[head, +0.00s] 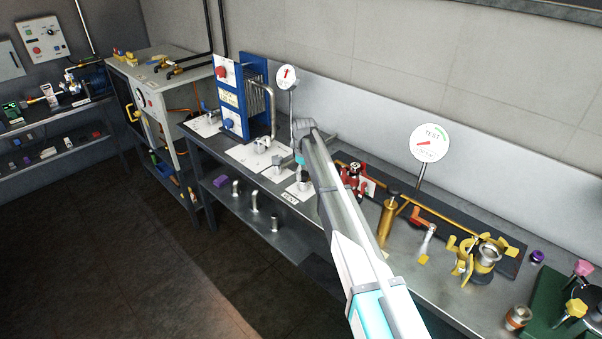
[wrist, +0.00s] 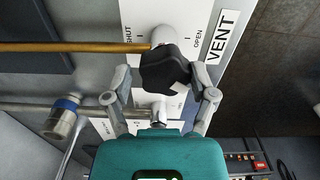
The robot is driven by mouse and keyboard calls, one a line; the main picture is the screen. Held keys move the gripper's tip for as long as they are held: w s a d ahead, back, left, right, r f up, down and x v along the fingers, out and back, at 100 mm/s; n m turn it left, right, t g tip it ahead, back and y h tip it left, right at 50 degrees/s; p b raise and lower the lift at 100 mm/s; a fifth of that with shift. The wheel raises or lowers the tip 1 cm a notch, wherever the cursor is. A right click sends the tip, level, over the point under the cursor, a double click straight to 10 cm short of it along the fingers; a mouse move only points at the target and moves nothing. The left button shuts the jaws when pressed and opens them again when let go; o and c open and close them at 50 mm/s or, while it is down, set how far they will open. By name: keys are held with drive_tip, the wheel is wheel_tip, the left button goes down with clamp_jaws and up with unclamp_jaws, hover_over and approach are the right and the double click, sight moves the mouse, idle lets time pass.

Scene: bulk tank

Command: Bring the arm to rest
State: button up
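My arm reaches out over the workbench in the head view, its end bent down toward a white plate labelled VENT (head: 293,194). My gripper (head: 302,176) is small and partly hidden there. In the wrist view the VENT plate (wrist: 222,38) carries SHUT and OPEN marks. The two grey fingers of my gripper (wrist: 166,72) stand on either side of a dark, blocky shape in front of the plate.
A blue plate unit (head: 240,95) stands left of my gripper. Right of it are a red valve (head: 354,177), a brass cylinder (head: 388,220), a round TEST gauge (head: 430,143) and a yellow clamp fitting (head: 480,258). The floor (head: 120,240) in front is clear.

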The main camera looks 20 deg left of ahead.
drive_tip(key=shift+o, duration=0.9)
drive_tip(key=shift+w, duration=0.2)
drive_tip(key=shift+o, duration=0.2)
drive_tip(key=shift+s, duration=0.15)
drive_tip(key=shift+s, duration=0.1)
